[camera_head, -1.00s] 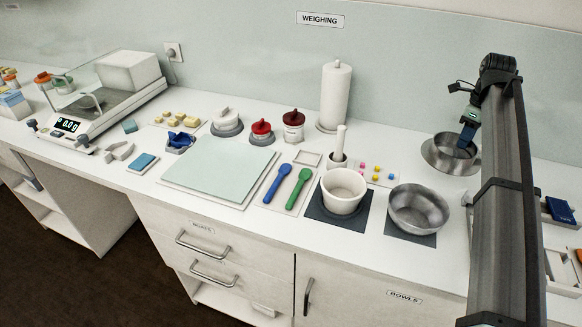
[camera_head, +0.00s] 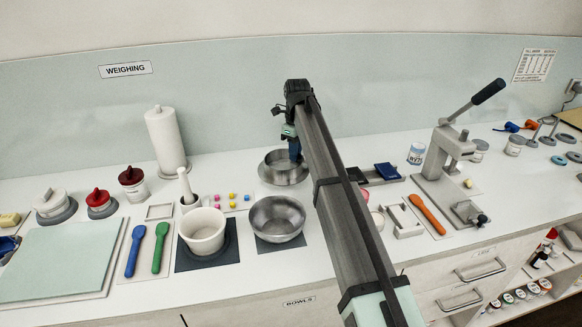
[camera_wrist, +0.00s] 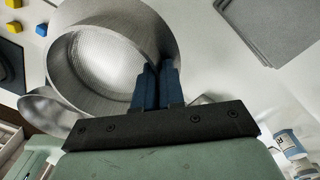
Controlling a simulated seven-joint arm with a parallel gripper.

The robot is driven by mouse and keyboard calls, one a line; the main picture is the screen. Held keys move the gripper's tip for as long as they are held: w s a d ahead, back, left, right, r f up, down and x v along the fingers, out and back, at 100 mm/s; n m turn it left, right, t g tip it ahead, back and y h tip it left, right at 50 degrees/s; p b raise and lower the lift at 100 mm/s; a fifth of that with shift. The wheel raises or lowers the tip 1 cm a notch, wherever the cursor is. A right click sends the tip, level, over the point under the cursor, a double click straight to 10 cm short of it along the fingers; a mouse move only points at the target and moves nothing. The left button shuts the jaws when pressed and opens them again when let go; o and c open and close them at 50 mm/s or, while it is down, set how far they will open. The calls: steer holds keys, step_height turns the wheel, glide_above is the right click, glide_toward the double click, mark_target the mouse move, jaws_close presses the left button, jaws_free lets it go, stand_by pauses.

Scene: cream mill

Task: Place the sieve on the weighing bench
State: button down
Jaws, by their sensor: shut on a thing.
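The sieve (camera_head: 277,158) is a round, silver metal ring at the back of the white bench (camera_head: 340,245), behind a metal bowl. In the wrist view the sieve (camera_wrist: 105,62) shows its pale mesh and tall metal wall. My gripper (camera_head: 294,153) comes down at its right side. In the wrist view my gripper's blue fingers (camera_wrist: 156,84) are shut on the sieve's wall. A wider metal rim shows around or under the sieve; I cannot tell whether the sieve touches it.
The metal bowl (camera_head: 277,220) and white mortar-like bowl (camera_head: 203,230) stand on dark mats in front. Colored cubes (camera_head: 232,196), a pestle cup (camera_head: 188,190) and a paper roll (camera_head: 166,140) are to the left. A lever press (camera_head: 447,150) stands at the right.

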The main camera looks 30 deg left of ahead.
mark_target(295, 166)
steer(key=shift+f, duration=2.7)
steer(key=c, duration=1.2)
jaws_free()
steer(key=shift+f, duration=0.1)
steer(key=shift+c, duration=0.2)
steer(key=r, duration=1.2)
steer(key=shift+w+r, duration=0.1)
steer(key=shift+w, duration=0.15)
